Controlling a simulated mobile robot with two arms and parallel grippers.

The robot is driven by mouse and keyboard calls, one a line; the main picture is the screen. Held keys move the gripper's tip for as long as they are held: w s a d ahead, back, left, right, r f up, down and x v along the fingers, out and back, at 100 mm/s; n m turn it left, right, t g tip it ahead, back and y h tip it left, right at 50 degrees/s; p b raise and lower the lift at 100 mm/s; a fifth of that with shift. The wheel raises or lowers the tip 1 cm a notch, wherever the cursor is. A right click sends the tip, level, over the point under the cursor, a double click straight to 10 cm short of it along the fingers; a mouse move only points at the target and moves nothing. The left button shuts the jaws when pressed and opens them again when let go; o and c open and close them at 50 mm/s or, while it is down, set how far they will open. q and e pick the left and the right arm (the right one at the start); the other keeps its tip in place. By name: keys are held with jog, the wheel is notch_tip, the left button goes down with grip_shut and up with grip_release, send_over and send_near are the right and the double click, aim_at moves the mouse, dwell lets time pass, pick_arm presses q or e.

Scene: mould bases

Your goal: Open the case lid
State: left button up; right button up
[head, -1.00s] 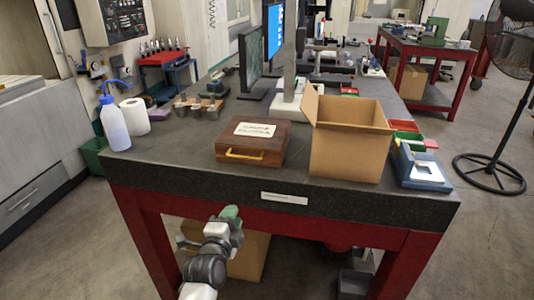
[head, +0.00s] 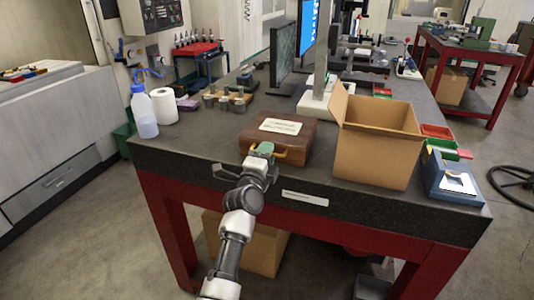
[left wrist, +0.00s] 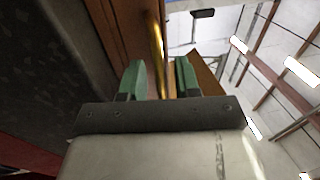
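The brown wooden case (head: 308,139) lies shut on the dark table top, with a white label (head: 280,126) on its lid. Its brass handle (head: 296,157) is on the front face, partly hidden by my left gripper (head: 263,150). In the left wrist view, the handle (left wrist: 158,48) runs between the two green fingers of my left gripper (left wrist: 160,80). The fingers are apart, with clear gaps beside the handle. The case's wooden face (left wrist: 115,30) shows beyond the fingers. My right gripper is in neither view.
An open cardboard box (head: 372,158) stands close to the right of the case.

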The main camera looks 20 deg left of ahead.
pick_arm(q)
jog(key=shift+w, duration=0.15)
jog(key=shift+c, duration=0.3)
grip_shut()
